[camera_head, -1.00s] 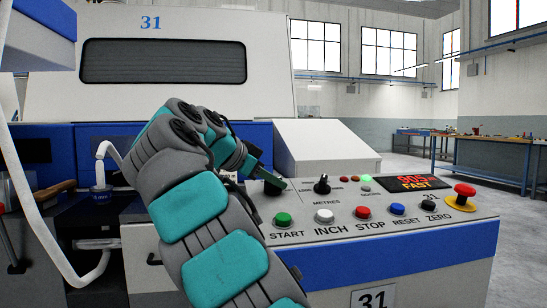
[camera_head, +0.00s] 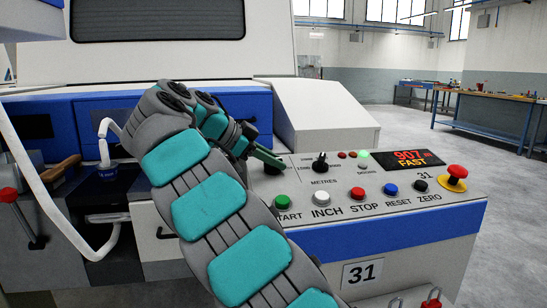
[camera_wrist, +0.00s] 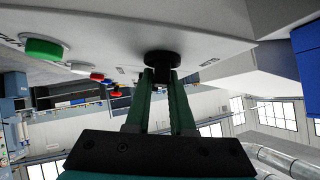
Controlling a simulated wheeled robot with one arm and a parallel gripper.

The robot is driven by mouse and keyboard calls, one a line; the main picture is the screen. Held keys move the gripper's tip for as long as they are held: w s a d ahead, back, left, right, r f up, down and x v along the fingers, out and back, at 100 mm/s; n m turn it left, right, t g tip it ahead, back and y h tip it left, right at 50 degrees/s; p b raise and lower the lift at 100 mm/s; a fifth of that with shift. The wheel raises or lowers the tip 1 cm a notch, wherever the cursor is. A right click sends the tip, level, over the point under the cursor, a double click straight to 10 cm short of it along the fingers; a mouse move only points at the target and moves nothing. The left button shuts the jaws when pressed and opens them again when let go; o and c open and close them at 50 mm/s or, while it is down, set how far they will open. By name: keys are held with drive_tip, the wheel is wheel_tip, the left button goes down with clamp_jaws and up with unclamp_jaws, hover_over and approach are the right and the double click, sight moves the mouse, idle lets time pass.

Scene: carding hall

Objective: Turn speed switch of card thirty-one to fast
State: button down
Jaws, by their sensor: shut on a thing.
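The control panel (camera_head: 340,215) of card 31 slopes up before me, with "31" printed on it and on a plate below. Its display (camera_head: 411,159) reads 907 in red and FAST in yellow. My gripper (camera_head: 278,162) is at the panel's left rear, over a black knob (camera_head: 271,169) that my fingers partly hide. In the wrist view the green fingers (camera_wrist: 161,76) are shut on the stem of this black knob (camera_wrist: 162,59). The knob's label and pointer are hidden.
A row of buttons lies in front: green START (camera_head: 282,201), white INCH (camera_head: 321,198), red STOP (camera_head: 358,193), blue RESET (camera_head: 391,189) and black ZERO (camera_head: 421,186). A red mushroom button (camera_head: 456,173) stands at the right end. Open floor and a blue workbench (camera_head: 487,105) lie beyond.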

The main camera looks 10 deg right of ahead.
drive_tip(key=shift+f, duration=0.65)
drive_tip(key=c, duration=0.8)
unclamp_jaws()
drive_tip(key=shift+d+r, duration=0.1)
drive_tip(key=shift+w, duration=0.1)
drive_tip(key=shift+r, duration=0.3)
